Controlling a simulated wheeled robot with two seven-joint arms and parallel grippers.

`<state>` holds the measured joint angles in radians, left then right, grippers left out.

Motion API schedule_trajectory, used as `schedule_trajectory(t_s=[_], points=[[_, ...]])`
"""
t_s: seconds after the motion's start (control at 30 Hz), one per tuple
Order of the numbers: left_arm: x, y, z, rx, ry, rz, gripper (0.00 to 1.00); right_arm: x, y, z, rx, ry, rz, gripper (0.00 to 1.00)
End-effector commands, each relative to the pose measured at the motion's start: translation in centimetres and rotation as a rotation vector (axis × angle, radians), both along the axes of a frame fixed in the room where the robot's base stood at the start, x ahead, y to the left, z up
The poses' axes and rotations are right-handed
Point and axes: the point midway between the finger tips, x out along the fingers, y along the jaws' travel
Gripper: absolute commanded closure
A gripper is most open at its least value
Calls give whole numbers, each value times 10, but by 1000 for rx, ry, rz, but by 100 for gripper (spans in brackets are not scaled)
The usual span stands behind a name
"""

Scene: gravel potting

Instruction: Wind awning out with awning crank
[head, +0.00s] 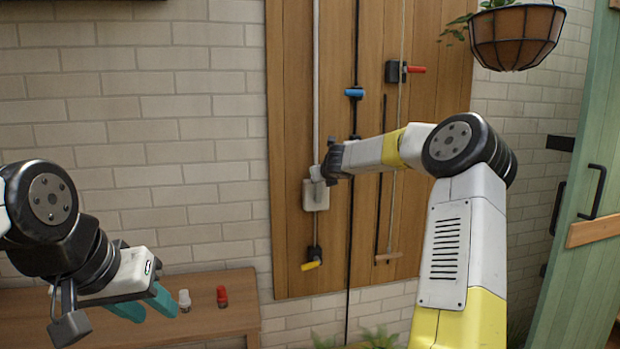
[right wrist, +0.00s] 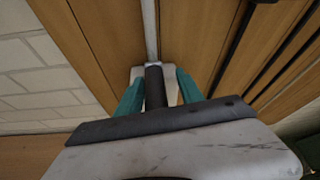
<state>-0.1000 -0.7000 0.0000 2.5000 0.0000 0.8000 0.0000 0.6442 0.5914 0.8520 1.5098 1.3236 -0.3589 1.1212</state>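Three crank-like fittings show on the wooden wall panel in the head view: one with a yellow handle (head: 312,265), one with a blue handle (head: 354,92) and one with a red handle (head: 415,69). I cannot tell which is the awning crank. A white box (head: 316,195) sits at the foot of a pale rod (head: 316,80). My right gripper is at this box, its fingers hidden in the head view. In the right wrist view, my right gripper (right wrist: 158,97) is open, fingers either side of a dark cylinder (right wrist: 155,85), apparently with gaps. My left gripper (head: 145,304) is open and empty.
A wooden bench (head: 215,325) at lower left carries a white-capped item (head: 184,300) and a red one (head: 222,296). A hanging planter (head: 515,38) is at upper right. A green door (head: 585,200) stands at the right. A dark rod (head: 352,230) runs down the panel.

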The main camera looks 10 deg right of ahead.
Motion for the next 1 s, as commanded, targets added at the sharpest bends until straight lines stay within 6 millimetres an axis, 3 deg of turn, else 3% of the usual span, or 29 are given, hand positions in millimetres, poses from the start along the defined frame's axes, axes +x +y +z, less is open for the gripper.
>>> schedule_trajectory(t_s=[0.23,0.6,1.0], points=[[0,0,0,0,0,0,64,-11,1,6,-2,-2,1,56],[0,0,0,0,0,0,64,-62,2,26,-3,-1,-2,56],[0,0,0,0,0,0,64,-72,3,29,1,0,0,56]])
